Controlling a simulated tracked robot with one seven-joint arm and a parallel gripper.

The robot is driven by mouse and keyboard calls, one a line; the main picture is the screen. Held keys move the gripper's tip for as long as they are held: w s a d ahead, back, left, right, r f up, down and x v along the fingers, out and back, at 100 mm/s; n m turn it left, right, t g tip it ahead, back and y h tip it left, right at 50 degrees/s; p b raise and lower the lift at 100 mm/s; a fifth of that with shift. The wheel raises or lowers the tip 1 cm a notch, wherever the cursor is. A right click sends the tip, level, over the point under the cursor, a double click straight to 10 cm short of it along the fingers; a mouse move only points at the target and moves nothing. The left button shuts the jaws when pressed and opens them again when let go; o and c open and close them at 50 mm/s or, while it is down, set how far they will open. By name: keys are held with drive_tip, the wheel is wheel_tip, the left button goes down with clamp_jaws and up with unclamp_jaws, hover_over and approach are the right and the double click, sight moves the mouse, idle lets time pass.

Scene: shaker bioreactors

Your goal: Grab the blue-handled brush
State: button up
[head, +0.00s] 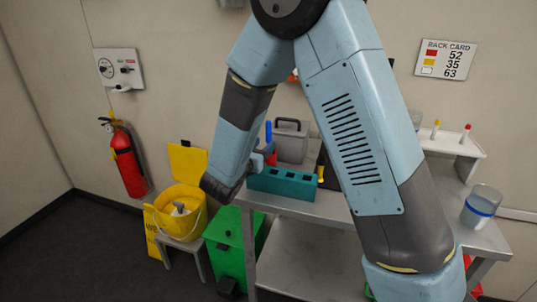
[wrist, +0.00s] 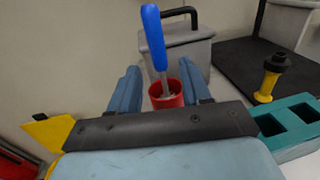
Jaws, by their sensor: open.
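The blue-handled brush (wrist: 154,38) stands handle up, slightly tilted, in a red cup (wrist: 188,84) in the wrist view. Its lower end is hidden inside the cup. In the head view its blue handle (head: 268,131) shows behind my arm's end, at the left of the bench. My gripper (wrist: 158,86) is open and empty in the wrist view, with one blue finger on each side of the brush and cup in the picture. In the head view my gripper (head: 262,157) is partly hidden and sits close to the cup. I cannot tell whether it touches the brush.
A teal rack (head: 290,184) lies along the bench front, right of my gripper. A grey case (wrist: 184,49) stands behind the cup. A yellow-handled tool (wrist: 268,78) stands to the right.

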sight(267, 140)
drive_tip(key=x, duration=0.5)
drive_tip(key=shift+r, duration=0.2)
drive_tip(key=shift+c, duration=0.5)
drive_tip(key=shift+s, duration=0.1)
clamp_jaws()
